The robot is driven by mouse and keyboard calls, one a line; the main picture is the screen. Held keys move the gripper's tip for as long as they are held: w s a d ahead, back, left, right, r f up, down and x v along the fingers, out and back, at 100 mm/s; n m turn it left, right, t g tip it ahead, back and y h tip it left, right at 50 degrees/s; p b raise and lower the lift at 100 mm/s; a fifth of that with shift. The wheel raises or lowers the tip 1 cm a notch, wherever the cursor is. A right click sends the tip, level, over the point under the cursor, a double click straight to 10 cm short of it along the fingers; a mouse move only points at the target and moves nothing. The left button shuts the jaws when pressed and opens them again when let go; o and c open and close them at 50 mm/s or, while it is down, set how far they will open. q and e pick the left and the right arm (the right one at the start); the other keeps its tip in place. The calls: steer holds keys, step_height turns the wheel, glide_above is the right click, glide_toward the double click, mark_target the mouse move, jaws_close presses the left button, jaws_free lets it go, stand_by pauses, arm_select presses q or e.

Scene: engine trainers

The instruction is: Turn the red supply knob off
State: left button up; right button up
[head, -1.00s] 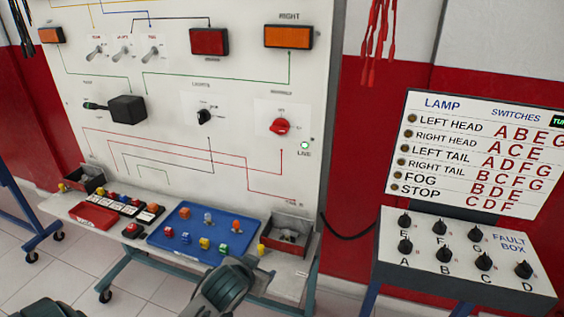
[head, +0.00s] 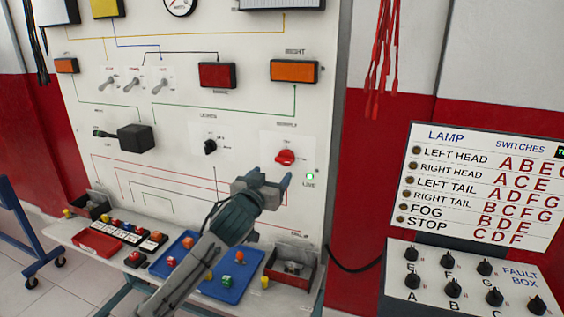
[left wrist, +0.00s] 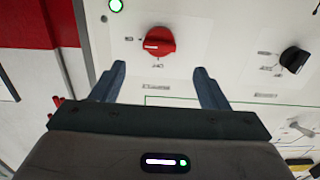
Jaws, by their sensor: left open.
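The red supply knob (head: 285,157) is on a white plate at the right of the upright trainer board. A green lamp (head: 310,177) marked LIVE glows below and right of it. My left gripper (head: 268,178) is open and empty, just below the knob in the head view. In the left wrist view the red knob (left wrist: 159,41) lies beyond the fingertips, roughly between them, with a gap. The lit green lamp (left wrist: 116,5) shows at the top. My left gripper (left wrist: 159,80) has both fingers apart there. My right gripper is not in view.
A black knob (head: 210,147) is left of the red one. A shelf below holds a blue tray (head: 240,288) with small blocks, a red tray (head: 97,243) and a bin (head: 291,268). A fault box (head: 470,283) with black knobs stands at the right.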

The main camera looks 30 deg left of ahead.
mark_target(283, 162)
arm_select(q)
steer(key=p+x, duration=0.1)
steer(key=x, duration=0.6)
steer(key=shift+w+p, duration=0.35)
steer(key=shift+p, duration=0.05)
steer(key=shift+w+a, duration=0.15)
steer(key=shift+w, duration=0.45)
steer(key=c, duration=1)
steer(key=shift+f, duration=0.1)
